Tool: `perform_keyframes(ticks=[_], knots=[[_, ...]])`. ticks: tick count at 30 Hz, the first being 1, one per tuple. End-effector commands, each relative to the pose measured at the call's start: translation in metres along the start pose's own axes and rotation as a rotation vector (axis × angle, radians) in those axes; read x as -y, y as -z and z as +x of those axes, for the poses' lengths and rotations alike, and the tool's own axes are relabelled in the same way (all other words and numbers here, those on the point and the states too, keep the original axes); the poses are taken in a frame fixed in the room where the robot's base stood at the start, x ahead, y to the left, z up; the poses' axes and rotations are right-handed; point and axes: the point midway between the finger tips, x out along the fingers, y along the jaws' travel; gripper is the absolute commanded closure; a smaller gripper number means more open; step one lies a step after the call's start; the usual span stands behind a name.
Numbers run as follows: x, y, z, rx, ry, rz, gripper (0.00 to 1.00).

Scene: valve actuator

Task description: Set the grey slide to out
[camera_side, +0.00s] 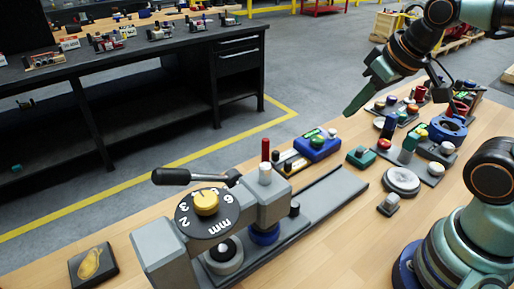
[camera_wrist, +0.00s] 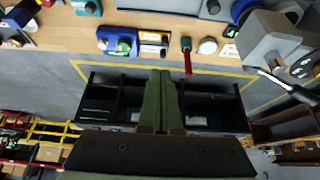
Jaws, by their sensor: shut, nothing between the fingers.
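My gripper (camera_side: 352,108) is shut and empty, high at the upper right in the side view, apart from everything on the bench. Its green fingers (camera_wrist: 162,75) lie together in the wrist view. A grey valve actuator (camera_side: 165,250) stands at the front, with a numbered black dial, a yellow knob (camera_side: 206,202) and a black lever (camera_side: 172,176). A long flat grey rail (camera_side: 335,197) runs from it to the back right. I cannot tell which grey part is the slide or how it is set. The actuator (camera_wrist: 265,38) also shows at the upper right in the wrist view.
A red post (camera_side: 265,150) and a white-capped post (camera_side: 265,173) rise by the actuator. A blue box (camera_side: 318,148) and a round grey disc (camera_side: 401,181) lie behind. Several small fixtures crowd the back right. Bare wood (camera_side: 335,250) lies in front of the rail.

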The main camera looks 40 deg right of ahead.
Motion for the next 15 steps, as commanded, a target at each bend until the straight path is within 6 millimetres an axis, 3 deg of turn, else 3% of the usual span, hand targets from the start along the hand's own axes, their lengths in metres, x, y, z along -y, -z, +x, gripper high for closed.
perform_keyframes(ticks=[10,11,15], knots=[[0.0000,0.0000,0.0000,0.000,0.000,0.000,1.00],[0.0000,0.0000,0.0000,0.000,0.000,0.000,0.92],[0.0046,0.0005,0.0034,0.021,0.007,-0.018,0.39]])
